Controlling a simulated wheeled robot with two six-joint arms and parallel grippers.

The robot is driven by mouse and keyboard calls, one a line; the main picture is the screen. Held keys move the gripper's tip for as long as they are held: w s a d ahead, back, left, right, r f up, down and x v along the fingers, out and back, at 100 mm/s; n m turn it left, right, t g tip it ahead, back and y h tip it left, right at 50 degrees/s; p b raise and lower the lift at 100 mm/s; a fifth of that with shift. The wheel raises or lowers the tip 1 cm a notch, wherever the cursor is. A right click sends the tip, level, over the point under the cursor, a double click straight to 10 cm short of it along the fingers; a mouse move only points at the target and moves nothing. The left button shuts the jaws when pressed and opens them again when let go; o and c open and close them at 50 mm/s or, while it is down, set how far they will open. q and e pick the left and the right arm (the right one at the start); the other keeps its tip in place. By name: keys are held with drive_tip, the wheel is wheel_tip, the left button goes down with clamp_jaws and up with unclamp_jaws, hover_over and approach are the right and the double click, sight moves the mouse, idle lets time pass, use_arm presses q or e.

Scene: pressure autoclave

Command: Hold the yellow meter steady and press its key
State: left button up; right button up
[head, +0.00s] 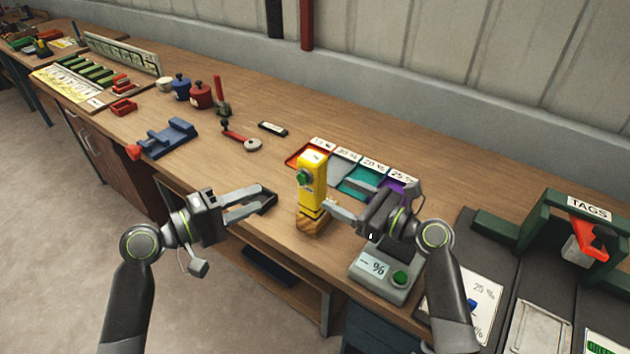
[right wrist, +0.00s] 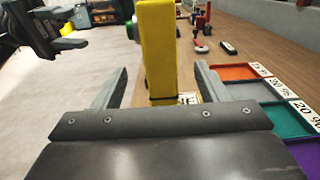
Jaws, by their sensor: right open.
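The yellow meter (head: 318,187) stands upright on the bench, with wood (head: 312,224) at its foot. A green round key (head: 304,177) sticks out of its left side in the head view. My right gripper (head: 341,203) is open on the meter's right side. In the right wrist view, its fingers are spread either side of the yellow body (right wrist: 158,50); contact cannot be told. My left gripper (head: 270,199) is open and empty, left of the meter and apart from it. It also shows at the upper left of the right wrist view (right wrist: 50,40).
Coloured trays with percent labels (head: 345,168) lie behind the meter. A grey device with a percent display and green button (head: 385,272) stands at front right. A blue vise (head: 168,138) and red-handled tool (head: 240,137) lie further left. Bench is clear between vise and left gripper.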

sight(322, 186)
drive_tip(key=x, duration=0.8)
drive_tip(key=shift+w+a, duration=0.15)
drive_tip(key=shift+a, duration=0.1)
drive_tip(key=shift+c, duration=0.5)
use_arm(q)
drive_tip(key=shift+c, duration=0.3)
use_arm(e)
drive_tip(key=c, duration=1.1)
use_arm(q)
clamp_jaws()
